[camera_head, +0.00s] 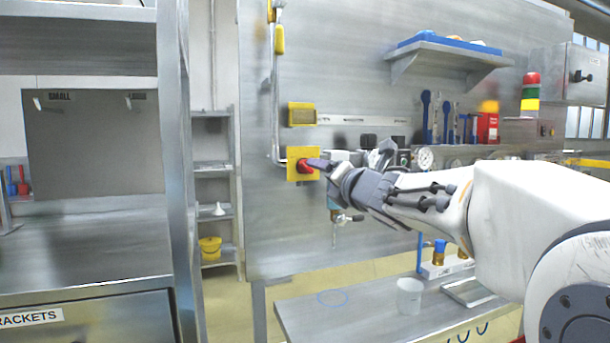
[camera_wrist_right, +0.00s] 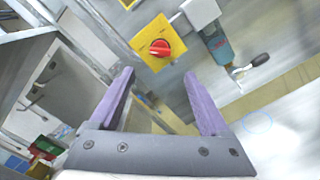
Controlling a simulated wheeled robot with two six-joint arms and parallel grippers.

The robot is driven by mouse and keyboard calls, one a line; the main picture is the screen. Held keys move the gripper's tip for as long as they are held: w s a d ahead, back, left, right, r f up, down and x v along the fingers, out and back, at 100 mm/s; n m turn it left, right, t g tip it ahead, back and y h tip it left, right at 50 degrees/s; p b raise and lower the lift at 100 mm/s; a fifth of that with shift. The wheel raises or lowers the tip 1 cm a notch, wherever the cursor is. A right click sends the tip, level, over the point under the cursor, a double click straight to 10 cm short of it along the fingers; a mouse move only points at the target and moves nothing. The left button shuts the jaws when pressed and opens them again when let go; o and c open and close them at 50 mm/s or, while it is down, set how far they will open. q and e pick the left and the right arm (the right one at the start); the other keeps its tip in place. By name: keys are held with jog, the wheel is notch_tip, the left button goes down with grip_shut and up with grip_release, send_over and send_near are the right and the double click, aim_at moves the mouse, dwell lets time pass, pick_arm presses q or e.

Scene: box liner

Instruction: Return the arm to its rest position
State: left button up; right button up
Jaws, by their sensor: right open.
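My right arm (camera_head: 540,205) reaches in from the right side of the head view. My right gripper (camera_head: 325,165) is beside the red rotary knob (camera_head: 305,166) on its yellow plate, on the steel wall panel. In the right wrist view the gripper (camera_wrist_right: 160,82) has its two purple fingers spread apart with nothing between them. The red knob (camera_wrist_right: 160,47) shows beyond the fingertips, apart from them, on the yellow plate (camera_wrist_right: 153,32). My left gripper is not in view.
A valve with a lever (camera_wrist_right: 222,50) hangs beside the yellow plate. A steel bench (camera_head: 350,315) below holds a white cup (camera_head: 409,296). A wall shelf (camera_head: 445,52) is above. Steel shelving (camera_head: 180,150) stands at left. The floor between is clear.

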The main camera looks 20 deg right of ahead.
jog(key=s+a+f+m+g+p, duration=0.3)
jog(key=s+a+f+m+g, duration=0.15)
jog(key=a+f+m, duration=0.3)
jog(key=s+a+f+m+g+p, duration=0.3)
jog(key=s+a+f+m+g, duration=0.15)
jog(key=a+f+m, duration=0.35)
jog(key=s+a+f+m+g+p, duration=0.1)
jog(key=s+f+g, duration=0.3)
jog(key=s, duration=0.9)
jog(key=s+a+f+m+g+p, duration=0.2)
jog(key=s+f, duration=0.5)
jog(key=s, duration=0.6)
jog(key=a+m+g, duration=0.1)
jog(key=m+g, duration=0.1)
jog(key=g, duration=0.1)
jog(key=shift+s+a+f, duration=0.15)
jog(key=shift+a, duration=0.25)
